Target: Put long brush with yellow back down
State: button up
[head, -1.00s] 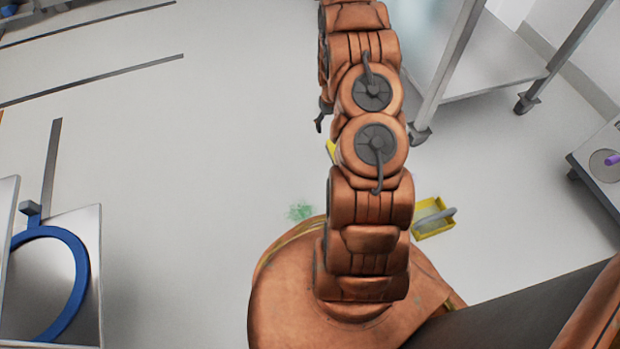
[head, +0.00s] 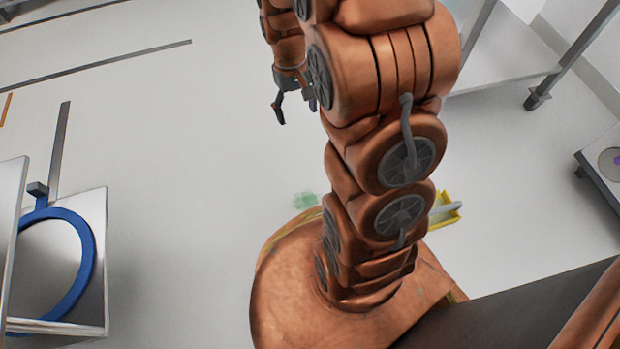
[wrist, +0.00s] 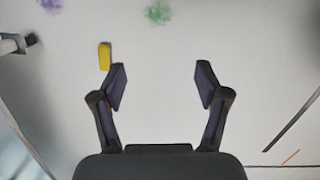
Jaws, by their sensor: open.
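My gripper (head: 297,104) is open and empty, out beyond my arm in the head view. In the wrist view its two fingers (wrist: 161,80) stand wide apart with only bare floor between them. A small yellow block, which looks like the yellow-backed brush (wrist: 104,56), lies on the floor just beyond and left of the left fingertip in the wrist view. It appears apart from the finger. Its bristles cannot be made out. In the head view the brush is hidden behind my arm.
A green smudge (head: 305,200) marks the floor near my base; a purple smudge (wrist: 50,4) shows in the wrist view. A yellow tray (head: 446,214) is partly hidden by my arm. A metal table (head: 500,80) stands at upper right, a blue ring (head: 88,262) at left. The middle floor is clear.

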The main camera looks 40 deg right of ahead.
jog(key=s+a+r, duration=0.3)
jog(key=s+a, duration=0.1)
jog(key=s, duration=0.3)
jog(key=s+a+r+n+g, duration=0.1)
jog(key=s+a+r, duration=0.2)
jog(key=s, duration=0.4)
jog(key=s+a+r, duration=0.3)
jog(key=s+a, duration=0.1)
jog(key=s, duration=0.3)
jog(key=shift+s+a+n, duration=0.2)
jog(key=shift+a+n, duration=0.15)
jog(key=shift+n, duration=0.05)
